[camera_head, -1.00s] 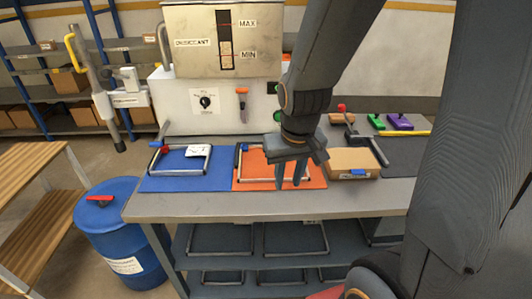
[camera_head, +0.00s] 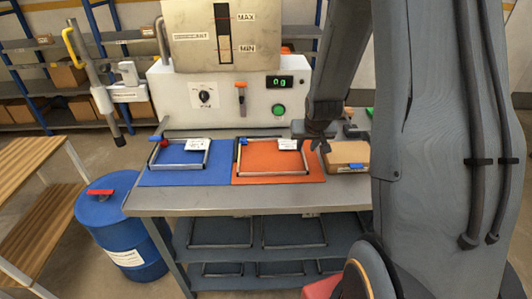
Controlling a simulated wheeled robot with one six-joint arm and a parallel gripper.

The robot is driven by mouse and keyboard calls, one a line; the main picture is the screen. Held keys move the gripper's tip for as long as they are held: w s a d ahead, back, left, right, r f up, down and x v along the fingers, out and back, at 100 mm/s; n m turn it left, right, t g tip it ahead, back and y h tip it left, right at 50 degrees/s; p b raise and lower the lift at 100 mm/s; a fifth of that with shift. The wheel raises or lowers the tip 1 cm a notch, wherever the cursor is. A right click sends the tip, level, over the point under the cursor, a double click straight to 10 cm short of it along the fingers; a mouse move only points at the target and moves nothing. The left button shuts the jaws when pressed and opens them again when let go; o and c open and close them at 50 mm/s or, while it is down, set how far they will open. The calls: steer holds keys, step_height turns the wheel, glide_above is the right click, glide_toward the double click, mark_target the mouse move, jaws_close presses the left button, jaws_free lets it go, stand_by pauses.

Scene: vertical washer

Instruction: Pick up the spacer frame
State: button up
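One spacer frame (camera_head: 273,173), a thin grey rectangle with a blue corner piece and a white label, lies on the orange mat (camera_head: 310,178). A second spacer frame (camera_head: 180,166), with a red and blue corner piece and a white label, lies on the blue mat (camera_head: 160,179) to its left. My gripper (camera_head: 320,146) hangs at the right end of the orange mat, near the frame's upper right corner. It points down and is small and dark; its finger gap is unclear. No frame is seen lifted with it.
A cardboard box (camera_head: 346,154) stands just right of the orange mat. The desiccant machine (camera_head: 220,95) stands behind the bench (camera_head: 230,200). More frames lie on the lower shelves (camera_head: 285,232). A blue barrel (camera_head: 125,225) stands at the left. My arm hides the bench's right side.

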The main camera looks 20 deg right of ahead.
mark_target(303, 154)
steer(key=shift+p+x, duration=0.75)
steer(key=shift+x, duration=1.5)
steer(key=shift+s, duration=0.15)
steer(key=shift+c, duration=0.3)
jaws_close()
